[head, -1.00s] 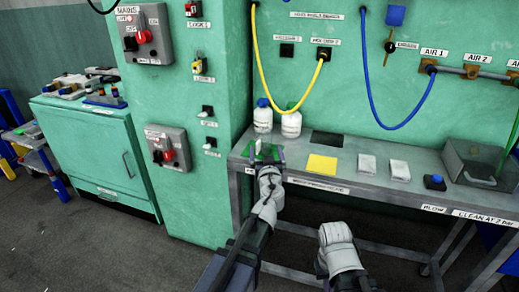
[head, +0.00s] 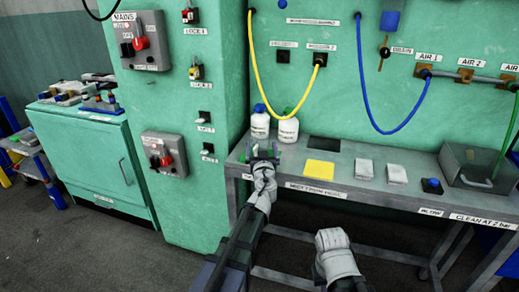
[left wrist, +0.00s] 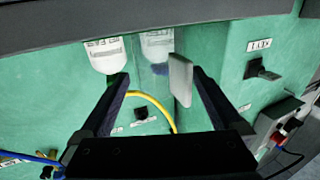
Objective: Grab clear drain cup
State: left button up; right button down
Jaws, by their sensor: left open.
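My left gripper (head: 263,151) is open over the left end of the grey bench (head: 340,149), with its dark fingers spread just in front of two white bottles. In the left wrist view, which is upside down, a faint see-through shape (left wrist: 157,55), likely the clear drain cup, stands beside a flat pale grey piece (left wrist: 181,80). Both appear between or just beyond the open fingertips (left wrist: 160,84), and I cannot tell if anything touches. The cup is hard to make out in the head view. My right arm shows at the bottom, but its gripper is hidden.
The white bottles, one blue-capped (head: 260,122) and one green-capped (head: 288,127), stand against the green panel. A yellow hose (head: 263,75) hangs above.

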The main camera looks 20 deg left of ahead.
pick_arm(q)
jog(key=x, duration=0.2)
jog(key=shift+w+a, duration=0.2)
jog(key=shift+w, duration=0.15)
jog(key=c, duration=1.2)
jog(key=shift+r, duration=0.1)
